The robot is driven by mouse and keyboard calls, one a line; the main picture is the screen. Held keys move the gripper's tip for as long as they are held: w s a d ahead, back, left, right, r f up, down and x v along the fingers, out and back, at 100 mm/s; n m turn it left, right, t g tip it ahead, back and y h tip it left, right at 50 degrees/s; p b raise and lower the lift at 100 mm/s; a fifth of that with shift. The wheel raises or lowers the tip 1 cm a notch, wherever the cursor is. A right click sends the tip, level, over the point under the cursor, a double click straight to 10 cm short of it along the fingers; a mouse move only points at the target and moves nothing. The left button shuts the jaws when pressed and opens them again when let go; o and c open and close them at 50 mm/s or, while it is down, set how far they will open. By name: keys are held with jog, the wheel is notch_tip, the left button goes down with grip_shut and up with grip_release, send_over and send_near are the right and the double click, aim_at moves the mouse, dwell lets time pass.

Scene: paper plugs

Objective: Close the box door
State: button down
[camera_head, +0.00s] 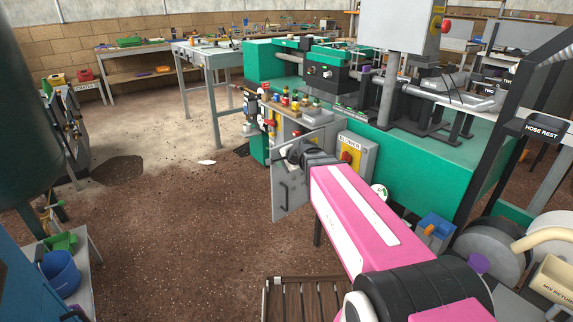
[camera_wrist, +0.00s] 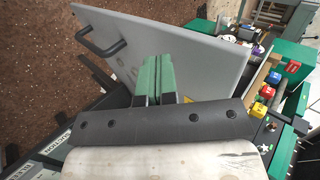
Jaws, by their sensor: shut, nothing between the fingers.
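The box door (camera_head: 291,200) is a flat grey panel, standing open and swung out from the green machine's side, left of the pink arm. Its dark handle (camera_head: 284,193) is on the face toward the left. In the wrist view the door (camera_wrist: 190,60) spreads across the upper middle, with its black handle (camera_wrist: 102,45) at upper left. My gripper (camera_wrist: 157,62) shows as two green fingers close together, with nothing between them. They overlap the door's face in the picture; I cannot tell whether they touch it. In the head view my wrist covers the door's upper part.
The long green machine (camera_head: 425,165) fills the right side. A slatted wooden platform (camera_head: 310,300) is below. Brown floor on the left is open.

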jog(key=shift+w+a, duration=0.65)
jog(key=shift+w, duration=0.1)
jog(key=w+a+m+t+h, duration=0.15)
jog(key=w+a, duration=0.25)
jog(key=w, duration=0.5)
jog(key=w+a+m+h, duration=0.25)
jog(key=w+a, duration=0.25)
jog(key=w, duration=0.3)
jog(key=w+d+m+h, duration=0.2)
jog(key=w+d+m, duration=0.1)
jog(key=w, duration=0.8)
jog(key=w+d+m+h, duration=0.2)
jog(key=w+d+m, duration=0.1)
jog(key=w, duration=0.9)
jog(key=shift+m, duration=0.3)
jog(key=shift+t, duration=0.25)
